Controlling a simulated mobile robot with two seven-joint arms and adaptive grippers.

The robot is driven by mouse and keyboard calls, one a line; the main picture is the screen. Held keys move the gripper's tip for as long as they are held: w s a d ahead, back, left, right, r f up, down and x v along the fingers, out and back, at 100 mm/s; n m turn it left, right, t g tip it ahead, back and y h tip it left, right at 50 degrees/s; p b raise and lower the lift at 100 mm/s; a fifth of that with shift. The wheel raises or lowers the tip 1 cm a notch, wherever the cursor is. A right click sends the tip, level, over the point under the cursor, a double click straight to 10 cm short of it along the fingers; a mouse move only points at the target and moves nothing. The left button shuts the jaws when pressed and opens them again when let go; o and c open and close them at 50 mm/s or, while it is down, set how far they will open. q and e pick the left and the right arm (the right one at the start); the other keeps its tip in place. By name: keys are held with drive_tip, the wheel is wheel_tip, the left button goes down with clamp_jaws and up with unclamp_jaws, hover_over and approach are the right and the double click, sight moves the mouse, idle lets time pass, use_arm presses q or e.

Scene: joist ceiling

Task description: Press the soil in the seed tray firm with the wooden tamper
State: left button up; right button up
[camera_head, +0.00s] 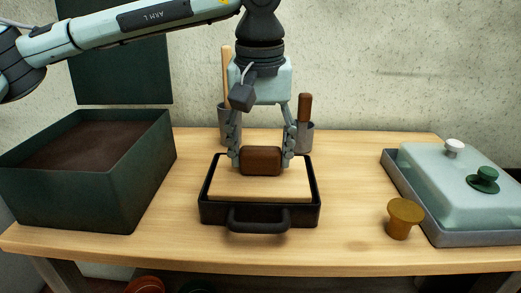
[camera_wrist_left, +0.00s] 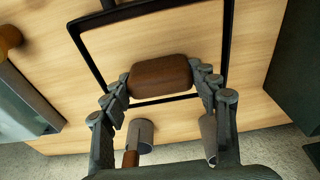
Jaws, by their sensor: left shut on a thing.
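The wooden tamper has a dark brown block handle (camera_head: 261,167) on a pale wooden plate (camera_head: 222,186). The plate lies level inside the black seed tray (camera_head: 211,213), covering nearly all of its inside, so the soil under it is hidden. I cannot tell how hard the plate rests on the soil. My left gripper (camera_head: 261,158) points down, shut on the two ends of the handle. The left wrist view also shows the handle (camera_wrist_left: 160,76) between the fingers, with the black tray rim (camera_wrist_left: 90,63) around the plate. My right gripper is not in view.
A dark green bin (camera_head: 62,200) of brown soil (camera_head: 85,138) stands at left. Behind the tray are grey cups (camera_head: 304,138) holding wooden-handled tools. At right are a brass-coloured knobbed piece (camera_head: 405,214) and a grey tray (camera_head: 465,237) with a translucent lid (camera_head: 440,178). Bare tabletop flanks the seed tray.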

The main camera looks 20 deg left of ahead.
use_arm(q)
drive_tip(key=shift+f+b, duration=0.4)
drive_tip(key=shift+f, duration=0.2)
idle(0.6)
drive_tip(key=shift+r+p, duration=1.8)
drive_tip(key=shift+r, duration=2.3)
drive_tip(key=w+d, duration=0.3)
drive_tip(key=d, duration=0.8)
drive_tip(key=shift+w+d, duration=0.15)
drive_tip(key=shift+d, duration=0.15)
